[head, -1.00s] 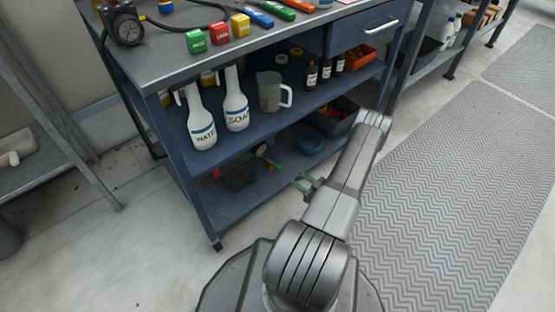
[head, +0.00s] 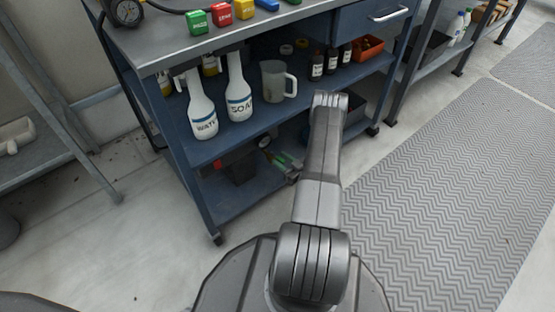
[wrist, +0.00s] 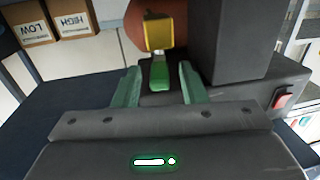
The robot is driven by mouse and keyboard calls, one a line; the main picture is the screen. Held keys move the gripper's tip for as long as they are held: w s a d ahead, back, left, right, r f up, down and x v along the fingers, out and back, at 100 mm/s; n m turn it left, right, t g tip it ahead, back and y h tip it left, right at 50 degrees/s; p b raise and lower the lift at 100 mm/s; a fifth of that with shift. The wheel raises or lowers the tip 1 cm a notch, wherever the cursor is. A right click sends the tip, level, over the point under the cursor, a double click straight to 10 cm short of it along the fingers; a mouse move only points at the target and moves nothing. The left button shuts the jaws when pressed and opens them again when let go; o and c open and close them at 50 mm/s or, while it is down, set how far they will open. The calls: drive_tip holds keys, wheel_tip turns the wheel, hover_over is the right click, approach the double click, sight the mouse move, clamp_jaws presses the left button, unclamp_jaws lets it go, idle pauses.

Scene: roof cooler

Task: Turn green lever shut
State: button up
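In the wrist view, a short green lever (wrist: 159,76) with a yellow block (wrist: 158,32) at its far end stands between the two green fingers of my gripper (wrist: 160,86). The fingers are apart, with a gap on each side of the green piece. A dark box (wrist: 243,45) with a red switch (wrist: 283,97) is close on the right. In the head view, my arm reaches to the lower shelf (head: 235,198) of the blue cart. Green shows there beside my wrist, but I cannot tell finger from lever.
WATER (head: 201,112) and SOAP (head: 238,90) bottles and a clear jug (head: 273,82) stand on the shelf above. In the wrist view, boxes marked LOW (wrist: 29,31) and HIGH (wrist: 72,19) are at upper left. A ribbed mat (head: 450,180) lies clear on the right.

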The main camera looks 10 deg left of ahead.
drive_tip(key=shift+x, duration=1.25)
drive_tip(key=shift+c, duration=0.5)
clamp_jaws()
